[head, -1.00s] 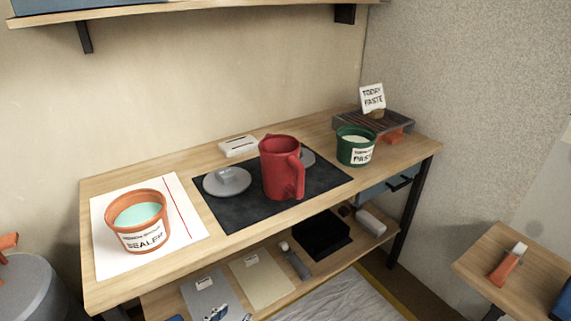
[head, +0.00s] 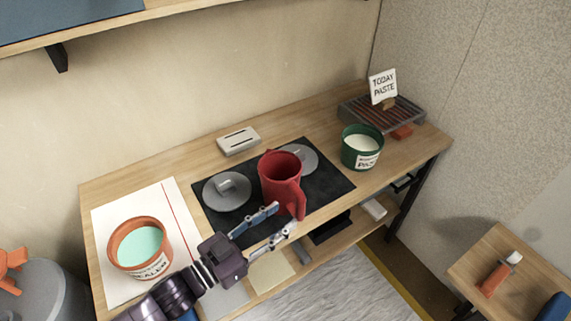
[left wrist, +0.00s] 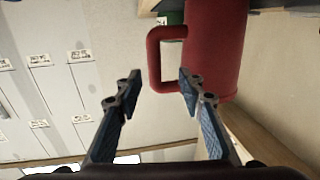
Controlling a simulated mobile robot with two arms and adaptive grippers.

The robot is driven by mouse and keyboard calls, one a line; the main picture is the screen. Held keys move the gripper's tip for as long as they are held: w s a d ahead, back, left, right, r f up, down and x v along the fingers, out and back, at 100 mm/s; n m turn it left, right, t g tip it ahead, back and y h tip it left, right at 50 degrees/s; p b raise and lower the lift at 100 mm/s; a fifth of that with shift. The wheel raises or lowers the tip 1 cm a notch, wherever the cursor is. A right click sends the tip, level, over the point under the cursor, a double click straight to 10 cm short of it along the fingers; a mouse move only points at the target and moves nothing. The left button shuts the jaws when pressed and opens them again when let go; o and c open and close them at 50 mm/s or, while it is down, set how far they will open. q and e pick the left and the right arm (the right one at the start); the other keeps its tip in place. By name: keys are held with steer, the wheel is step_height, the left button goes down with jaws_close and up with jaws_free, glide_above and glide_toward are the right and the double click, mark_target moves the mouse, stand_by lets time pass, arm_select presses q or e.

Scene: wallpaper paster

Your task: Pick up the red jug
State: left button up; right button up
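The red jug (head: 279,174) stands upright on the black mat (head: 329,182) on the workbench, with its handle toward the front right. My left gripper (head: 283,218) is open and empty, with its fingers pointing at the jug's handle side from the front left. In the left wrist view the jug (left wrist: 217,45) is at the upper right and its handle (left wrist: 153,60) lies just beyond the gap between the open fingertips (left wrist: 160,80). Contact cannot be told. My right gripper is not in view.
An orange sealer bucket (head: 122,262) stands on a white sheet at the left. A green paste bucket (head: 351,157) stands right of the mat. Two grey lids (head: 216,197) lie beside the jug. A wall shelf (head: 168,10) hangs above.

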mark_target(301, 204)
arm_select(q)
steer(key=shift+s+d+r, duration=0.15)
steer(key=shift+d+r, duration=0.3)
steer(key=shift+d, duration=0.15)
steer(key=shift+d+r, duration=0.15)
steer(key=shift+d, duration=0.2)
steer(key=x, duration=0.1)
steer(key=p+x, duration=0.1)
steer(key=x, duration=0.3)
steer(key=shift+w+a+f, duration=0.2)
steer(key=shift+w+a, duration=0.05)
steer(key=shift+w, duration=0.1)
steer(key=shift+w+d, duration=0.1)
steer(key=shift+d, duration=0.15)
jaws_close()
